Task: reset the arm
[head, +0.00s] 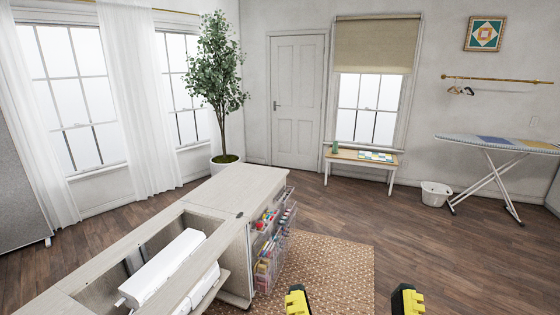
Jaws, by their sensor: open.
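My gripper (352,300) shows at the bottom edge of the head view, right of centre. Its two yellow and black fingers stand wide apart, with nothing between them. They appear over the patterned rug and the wood floor, to the right of the sewing cabinet (222,190). The rest of my arm is out of the picture. The cabinet has a pale wood top with an open well, in which a white sewing machine (162,268) sits.
The cabinet's open side holds racks of colourful thread (270,240). A brown rug (330,270) lies beside it. Farther off are a potted tree (215,80), a small bench (360,157), a white basket (436,195) and an ironing board (495,143). The middle floor is clear.

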